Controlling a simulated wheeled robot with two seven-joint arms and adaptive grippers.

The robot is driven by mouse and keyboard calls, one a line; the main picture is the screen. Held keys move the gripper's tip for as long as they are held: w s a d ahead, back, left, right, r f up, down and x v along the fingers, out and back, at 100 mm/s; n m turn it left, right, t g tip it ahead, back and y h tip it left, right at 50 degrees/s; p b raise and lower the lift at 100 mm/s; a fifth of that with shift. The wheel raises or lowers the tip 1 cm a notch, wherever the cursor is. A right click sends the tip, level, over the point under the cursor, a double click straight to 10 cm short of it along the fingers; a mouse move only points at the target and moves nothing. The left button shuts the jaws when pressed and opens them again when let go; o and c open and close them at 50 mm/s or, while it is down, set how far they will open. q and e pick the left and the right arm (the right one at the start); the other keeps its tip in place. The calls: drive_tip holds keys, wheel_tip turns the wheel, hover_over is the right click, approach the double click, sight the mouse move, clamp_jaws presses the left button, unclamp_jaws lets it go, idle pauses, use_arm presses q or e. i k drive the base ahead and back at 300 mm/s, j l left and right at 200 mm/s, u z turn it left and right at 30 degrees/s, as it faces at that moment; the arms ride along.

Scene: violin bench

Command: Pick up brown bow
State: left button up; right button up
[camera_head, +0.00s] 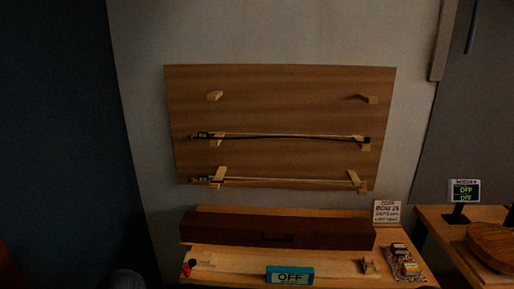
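Two bows rest level on pegs of a wooden wall board (280,104). The upper bow (280,136) has a dark stick, with its dark frog end at the left. The lower bow (280,181) looks paler and browner, also with a dark frog at the left. The dim light makes the stick colours hard to tell apart. The top pair of pegs, left (215,95) and right (367,98), holds nothing. Neither of my grippers shows in the head view.
Below the board, a long dark red-brown case (275,231) lies on a wooden bench. A second table at right bears a small display (464,191) and a round wooden piece (492,245).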

sight(201, 135)
drive_tip(key=i+j+z, duration=0.35)
drive_tip(key=i+j, duration=0.15)
drive_tip(key=j, duration=0.2)
drive_tip(key=i+j+z, duration=0.2)
drive_tip(key=j, duration=0.2)
